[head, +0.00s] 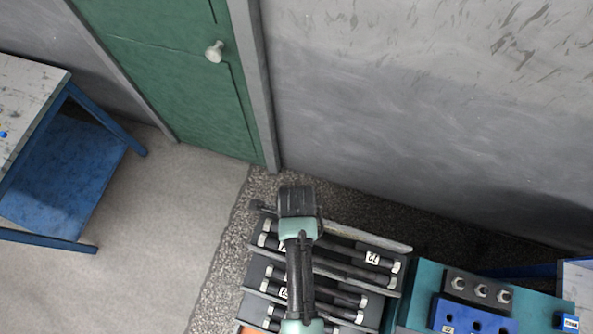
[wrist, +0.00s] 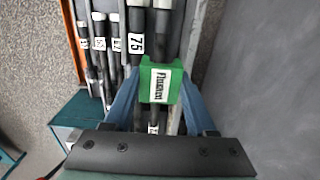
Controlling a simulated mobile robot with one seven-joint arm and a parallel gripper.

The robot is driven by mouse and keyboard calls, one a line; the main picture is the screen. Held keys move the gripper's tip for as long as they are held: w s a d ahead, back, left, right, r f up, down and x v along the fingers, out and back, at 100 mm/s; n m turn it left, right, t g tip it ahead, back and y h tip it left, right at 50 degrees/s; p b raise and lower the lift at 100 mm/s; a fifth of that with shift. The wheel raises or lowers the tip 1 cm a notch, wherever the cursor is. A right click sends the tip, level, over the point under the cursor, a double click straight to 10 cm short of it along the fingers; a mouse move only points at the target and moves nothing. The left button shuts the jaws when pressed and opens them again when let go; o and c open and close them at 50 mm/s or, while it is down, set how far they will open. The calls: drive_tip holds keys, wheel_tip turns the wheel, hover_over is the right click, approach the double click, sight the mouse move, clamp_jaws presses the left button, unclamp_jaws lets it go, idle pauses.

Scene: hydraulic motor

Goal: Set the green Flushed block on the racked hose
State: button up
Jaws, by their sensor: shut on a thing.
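In the wrist view, the green block (wrist: 159,84) with a white "Flushed" label sits between the two blue fingers of my gripper (wrist: 160,92), which is shut on it. The block is over or against dark hoses in the rack. I cannot tell whether it touches a hose or is held just above. A hose with a white "75" label (wrist: 136,42) runs just beyond the block. In the head view, my gripper's dark hand (head: 297,202) is over the back left of the hose rack (head: 398,245); the fingers and block are hidden there.
Several dark hoses with pale ends and white number tags lie in the rack's sloping tiers. A teal bench (head: 425,285) with a blue block (head: 470,317) and metal fittings (head: 482,291) stands to the right. The grey wall (head: 430,120) is close behind. Open floor (head: 175,225) lies left.

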drive_tip(key=shift+f+b, duration=2.7)
drive_tip(key=shift+b, duration=0.15)
drive_tip(key=shift+f+b, duration=0.3)
drive_tip(key=shift+f, duration=0.4)
drive_tip(key=shift+f, duration=0.45)
drive_tip(key=o, duration=1.4)
drive_tip(key=shift+a, duration=0.1)
drive_tip(key=shift+r, duration=0.15)
